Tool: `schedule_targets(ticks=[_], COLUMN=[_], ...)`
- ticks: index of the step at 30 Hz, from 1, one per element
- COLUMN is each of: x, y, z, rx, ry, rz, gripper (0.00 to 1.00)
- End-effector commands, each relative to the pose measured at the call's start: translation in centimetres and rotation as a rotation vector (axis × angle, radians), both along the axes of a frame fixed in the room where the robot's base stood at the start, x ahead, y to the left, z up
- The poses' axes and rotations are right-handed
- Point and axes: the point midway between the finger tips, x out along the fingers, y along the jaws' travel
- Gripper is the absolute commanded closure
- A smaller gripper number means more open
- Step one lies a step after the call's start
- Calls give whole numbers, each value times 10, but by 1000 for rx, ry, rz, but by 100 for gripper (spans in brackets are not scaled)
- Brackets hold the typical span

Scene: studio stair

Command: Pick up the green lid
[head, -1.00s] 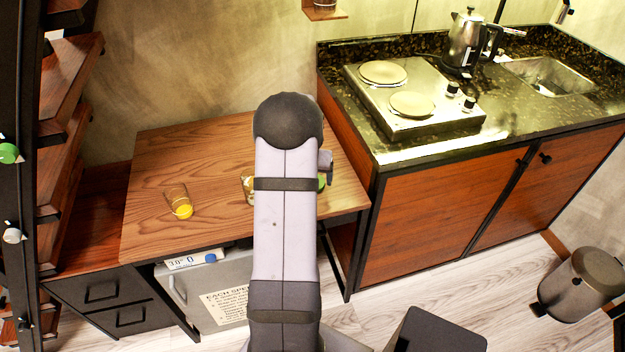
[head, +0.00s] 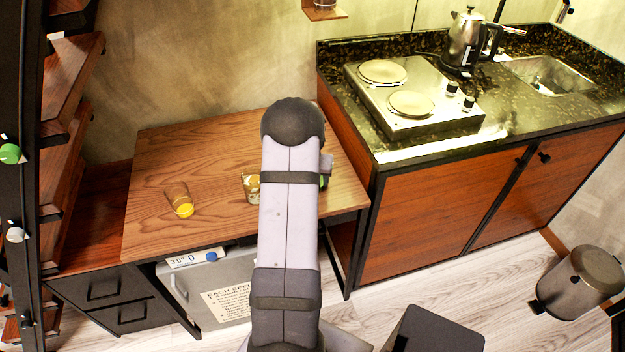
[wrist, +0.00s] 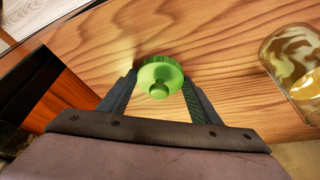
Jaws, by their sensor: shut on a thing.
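The green lid (wrist: 160,76) is round with a ridged rim and a small knob. In the wrist view it sits between the two fingers of my gripper (wrist: 157,84), which is shut on it. The wooden table top lies below the lid; I cannot tell whether the two touch. In the head view my arm hides most of the gripper, and only a sliver of green (head: 323,181) shows at its right edge.
A glass with yellow contents (head: 179,202) stands on the wooden table (head: 150,165). A patterned glass (head: 251,186) is partly behind my arm and shows at the right in the wrist view (wrist: 292,62). A counter with a hotplate (head: 400,128) stands to the right.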

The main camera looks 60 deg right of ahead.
Motion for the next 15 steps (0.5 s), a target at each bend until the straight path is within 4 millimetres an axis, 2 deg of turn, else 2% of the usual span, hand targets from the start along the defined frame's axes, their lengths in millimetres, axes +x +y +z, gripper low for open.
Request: schedule_targets(ticks=[8,15], x=[1,1], y=[-1,-1], z=[9,44], rx=[-4,-5], ry=[-2,-3], rz=[-1,-1], gripper=[63,63])
